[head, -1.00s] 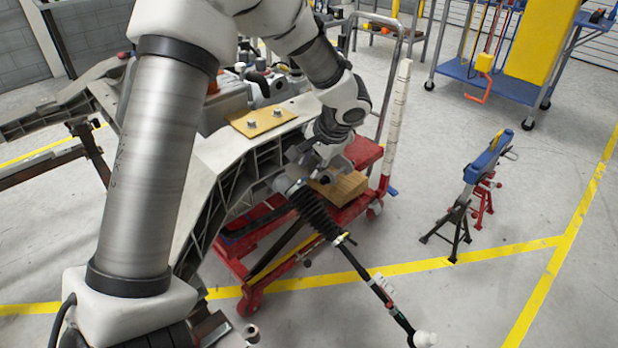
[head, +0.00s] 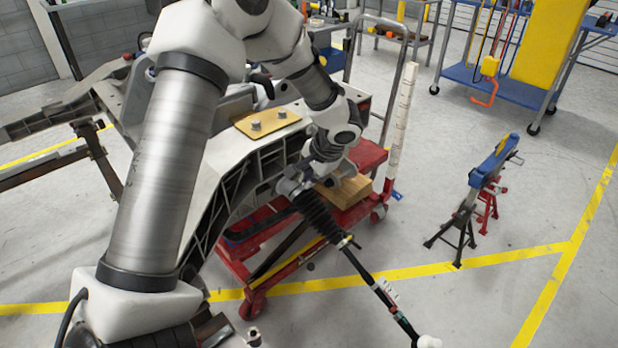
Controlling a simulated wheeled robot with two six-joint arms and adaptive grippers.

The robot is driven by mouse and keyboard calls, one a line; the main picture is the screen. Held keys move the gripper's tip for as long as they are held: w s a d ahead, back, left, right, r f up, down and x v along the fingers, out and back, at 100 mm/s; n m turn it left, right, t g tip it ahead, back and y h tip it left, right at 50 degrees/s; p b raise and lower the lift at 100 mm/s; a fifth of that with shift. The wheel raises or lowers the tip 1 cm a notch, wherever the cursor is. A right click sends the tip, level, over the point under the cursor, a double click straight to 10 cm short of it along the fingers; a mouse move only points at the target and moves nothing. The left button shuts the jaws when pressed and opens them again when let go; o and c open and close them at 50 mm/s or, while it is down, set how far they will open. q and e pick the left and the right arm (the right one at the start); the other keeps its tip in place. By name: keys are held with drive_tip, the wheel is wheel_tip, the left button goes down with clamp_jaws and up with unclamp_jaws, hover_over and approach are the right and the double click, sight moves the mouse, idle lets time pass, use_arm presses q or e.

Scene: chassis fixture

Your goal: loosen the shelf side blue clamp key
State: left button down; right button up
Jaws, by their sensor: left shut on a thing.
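My left arm reaches in from the left, over the white chassis beam (head: 215,165). My left gripper (head: 342,176) points down at the beam's near right end, beside a black ribbed boot (head: 318,212) and above a wooden block (head: 345,194). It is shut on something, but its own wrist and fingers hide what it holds. I cannot make out a blue clamp key at the gripper. A blue bar-like piece (head: 490,160) rests on stands at the right, apart from the gripper. My right gripper is out of view.
A red cart (head: 372,155) stands under the beam end. A rod (head: 372,282) runs from the boot to the lower right. A blue shelf trolley (head: 468,72) stands at the back right. Open floor lies between the cart and the stands (head: 462,232).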

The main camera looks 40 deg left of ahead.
use_arm(q)
drive_tip(key=n+b, duration=0.2)
drive_tip(key=shift+f+b, duration=0.25)
drive_tip(key=shift+b, duration=0.1)
drive_tip(key=n+b, duration=1.1)
drive_tip(key=shift+n+b, duration=0.3)
drive_tip(key=shift+b, duration=0.05)
drive_tip(key=n+b, duration=0.2)
drive_tip(key=shift+n, duration=0.4)
drive_tip(key=n+b, duration=0.7)
drive_tip(key=n, duration=0.2)
drive_tip(key=n+b, duration=0.3)
drive_tip(key=n, duration=0.1)
drive_tip(key=shift+n, duration=0.3)
drive_tip(key=shift+r+n+b, duration=0.15)
drive_tip(key=shift+n+b, duration=0.6)
drive_tip(key=shift+n, duration=0.35)
drive_tip(key=shift+r+n+b, duration=0.1)
drive_tip(key=shift+n+b, duration=0.6)
drive_tip(key=shift+n, duration=0.4)
